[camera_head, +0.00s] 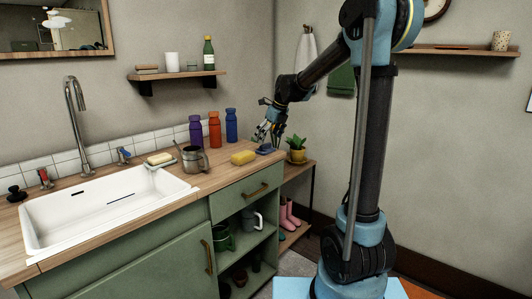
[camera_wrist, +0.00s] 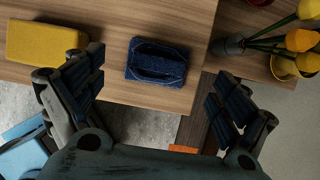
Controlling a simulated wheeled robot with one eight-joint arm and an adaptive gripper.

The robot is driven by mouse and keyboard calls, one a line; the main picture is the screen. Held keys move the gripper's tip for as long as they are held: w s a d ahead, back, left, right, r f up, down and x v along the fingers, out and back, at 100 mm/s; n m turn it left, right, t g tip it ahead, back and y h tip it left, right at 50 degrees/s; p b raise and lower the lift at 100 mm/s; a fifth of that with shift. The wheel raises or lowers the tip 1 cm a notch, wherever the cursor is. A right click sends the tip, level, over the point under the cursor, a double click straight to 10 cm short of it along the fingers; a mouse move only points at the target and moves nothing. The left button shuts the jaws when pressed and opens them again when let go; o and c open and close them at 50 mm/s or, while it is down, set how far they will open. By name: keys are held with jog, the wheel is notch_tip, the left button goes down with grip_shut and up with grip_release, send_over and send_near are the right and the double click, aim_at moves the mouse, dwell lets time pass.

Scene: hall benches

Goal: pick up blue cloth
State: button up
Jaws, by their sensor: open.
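The blue cloth (camera_wrist: 157,62) lies folded on the wooden counter near its right end. In the head view it is a small dark blue patch (camera_head: 266,149) on the countertop, just right of a yellow sponge. My gripper (camera_head: 268,130) is above it in the head view. In the wrist view my gripper (camera_wrist: 157,98) is open, with its two fingers spread left and right. The cloth shows between and beyond the fingertips, and nothing is held.
The yellow sponge (camera_wrist: 44,42) lies close to the left finger. A plant pot (camera_head: 297,154) with yellow flowers stands on a lower shelf at right. A metal mug (camera_head: 195,160), several bottles (camera_head: 214,130) and a white sink (camera_head: 105,205) are farther left.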

aim_at(266, 145)
jog(key=shift+x, duration=2.35)
jog(key=shift+c, duration=0.5)
jog(key=shift+s, duration=0.1)
jog(key=c, duration=0.9)
